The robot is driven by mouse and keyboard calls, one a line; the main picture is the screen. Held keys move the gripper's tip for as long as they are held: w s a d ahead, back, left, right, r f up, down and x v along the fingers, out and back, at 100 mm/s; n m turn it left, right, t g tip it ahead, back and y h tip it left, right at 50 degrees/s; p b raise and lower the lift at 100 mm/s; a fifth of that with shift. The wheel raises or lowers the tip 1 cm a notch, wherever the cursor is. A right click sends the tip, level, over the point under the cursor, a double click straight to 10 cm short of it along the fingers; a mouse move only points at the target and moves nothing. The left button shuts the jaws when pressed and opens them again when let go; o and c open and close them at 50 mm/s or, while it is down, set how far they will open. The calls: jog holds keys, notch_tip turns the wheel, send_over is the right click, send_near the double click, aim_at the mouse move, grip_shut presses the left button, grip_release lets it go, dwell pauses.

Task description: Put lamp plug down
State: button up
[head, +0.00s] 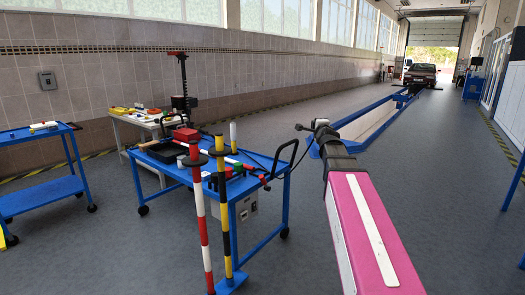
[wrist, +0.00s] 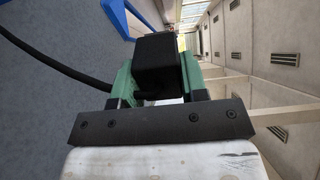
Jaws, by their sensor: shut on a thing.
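The lamp plug (wrist: 158,62) is a black block between the green fingers of my gripper (wrist: 157,82) in the wrist view. The gripper is shut on it. A thick black cable (wrist: 55,66) runs off to the left. In the head view my gripper (head: 311,127) is at the far end of my pink and white arm, with a small dark end showing at its left. It is in the air, to the right of the blue trolley (head: 262,187). A dark cable hangs between the trolley and the gripper. The plug's lower part is hidden by the fingers.
A red-white pole (head: 200,225) and a yellow-black pole (head: 224,215) stand at the trolley's front. Tools crowd its top. A blue-framed floor pit (head: 362,125) lies beyond my gripper. Another blue cart (head: 35,170) stands left. The floor on the right is mostly clear.

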jog(key=shift+a, duration=2.65)
jog(key=shift+d, duration=0.1)
